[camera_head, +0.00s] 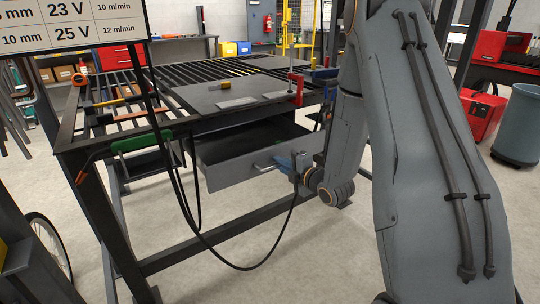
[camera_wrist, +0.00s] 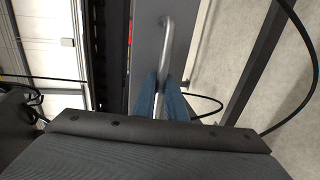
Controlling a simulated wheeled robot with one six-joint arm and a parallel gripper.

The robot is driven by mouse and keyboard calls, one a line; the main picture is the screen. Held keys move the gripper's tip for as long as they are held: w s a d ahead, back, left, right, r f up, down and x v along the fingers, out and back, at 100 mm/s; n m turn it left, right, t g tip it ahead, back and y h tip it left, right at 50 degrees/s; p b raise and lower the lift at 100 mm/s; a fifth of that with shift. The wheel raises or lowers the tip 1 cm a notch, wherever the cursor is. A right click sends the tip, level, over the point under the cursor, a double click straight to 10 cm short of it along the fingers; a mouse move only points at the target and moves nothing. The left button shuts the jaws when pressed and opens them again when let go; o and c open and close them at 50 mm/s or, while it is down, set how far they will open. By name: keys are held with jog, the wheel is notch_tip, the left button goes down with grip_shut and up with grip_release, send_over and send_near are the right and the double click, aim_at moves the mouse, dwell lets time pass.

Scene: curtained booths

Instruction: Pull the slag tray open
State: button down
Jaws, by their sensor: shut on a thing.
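The slag tray (camera_head: 232,172) is a grey metal drawer under the slatted welding table (camera_head: 68,130). It stands partly out from beneath the tabletop, and its dark inside shows behind the front panel. A pale metal bar handle (camera_head: 263,168) sits on its front. My gripper (camera_head: 284,162), with blue fingers, is at the right part of this handle. In the wrist view the two fingers (camera_wrist: 163,95) are closed around the handle bar (camera_wrist: 168,42), with the tray's grey front (camera_wrist: 146,45) beside it. The far end of the tray is hidden under the table.
A black cable (camera_head: 190,215) hangs in a loop in front of the tray. Table legs and a low crossbar (camera_head: 210,240) stand below. A display board (camera_head: 70,25) hangs at upper left. A grey bin (camera_head: 517,125) and red cases stand at right. The floor before the table looks clear.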

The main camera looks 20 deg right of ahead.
jog(key=shift+f+v, duration=0.25)
jog(key=shift+v, duration=0.9)
jog(key=shift+f+v, duration=0.25)
jog(key=shift+v, duration=0.9)
jog(key=shift+s, duration=0.1)
jog(key=c, duration=1.8)
grip_release()
jog(key=v, duration=0.8)
